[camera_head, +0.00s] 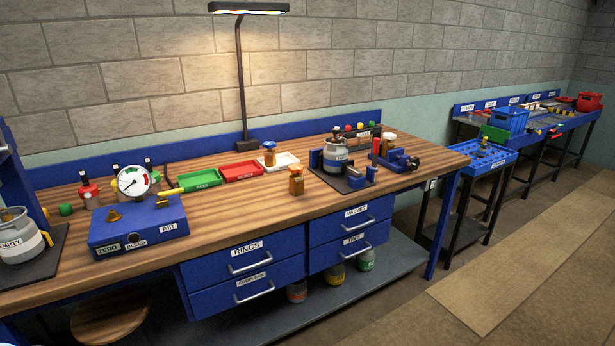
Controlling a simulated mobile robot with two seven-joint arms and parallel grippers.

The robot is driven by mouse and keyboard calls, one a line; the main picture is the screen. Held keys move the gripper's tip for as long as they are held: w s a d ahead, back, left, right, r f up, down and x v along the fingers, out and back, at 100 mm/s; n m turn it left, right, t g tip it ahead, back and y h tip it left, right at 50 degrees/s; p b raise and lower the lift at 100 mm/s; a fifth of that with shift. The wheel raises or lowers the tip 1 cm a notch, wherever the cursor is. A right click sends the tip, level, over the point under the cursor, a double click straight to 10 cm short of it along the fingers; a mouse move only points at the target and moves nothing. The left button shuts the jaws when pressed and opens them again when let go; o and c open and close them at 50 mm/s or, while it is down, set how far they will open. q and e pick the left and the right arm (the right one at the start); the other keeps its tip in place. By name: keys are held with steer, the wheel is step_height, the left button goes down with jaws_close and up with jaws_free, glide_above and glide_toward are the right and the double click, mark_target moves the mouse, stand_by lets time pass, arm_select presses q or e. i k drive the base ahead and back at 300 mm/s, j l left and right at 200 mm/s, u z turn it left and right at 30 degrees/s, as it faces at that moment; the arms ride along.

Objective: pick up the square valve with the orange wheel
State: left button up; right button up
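A small brass-coloured valve with an orange top (296,183) stands upright near the middle of the wooden bench (235,215). A second small valve with an orange top (269,156) stands behind it, between the red tray and the white tray. Both are too small to tell for sure which body is square. Neither of my grippers is in view, and nothing is touching either valve.
A blue gauge box (140,228) stands at the left. Green (194,180), red (241,171) and white (284,162) trays line the back. A grey canister (336,157) sits in a blue fixture on the right. Bare bench surrounds the front valve.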

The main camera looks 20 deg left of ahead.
mark_target(296, 179)
steer(key=i+u, duration=0.1)
steer(key=u, duration=0.4)
steer(key=i+l+u, duration=0.5)
steer(key=l+u, duration=0.15)
steer(key=l, duration=0.15)
steer(key=i+l, duration=0.15)
steer(key=l, duration=0.2)
steer(key=i+l+u, duration=0.1)
steer(key=l, duration=0.25)
steer(key=i+l, duration=0.35)
steer(key=l, duration=0.3)
steer(key=i+l+u, duration=0.1)
steer(key=l, duration=0.25)
steer(key=i, duration=0.05)
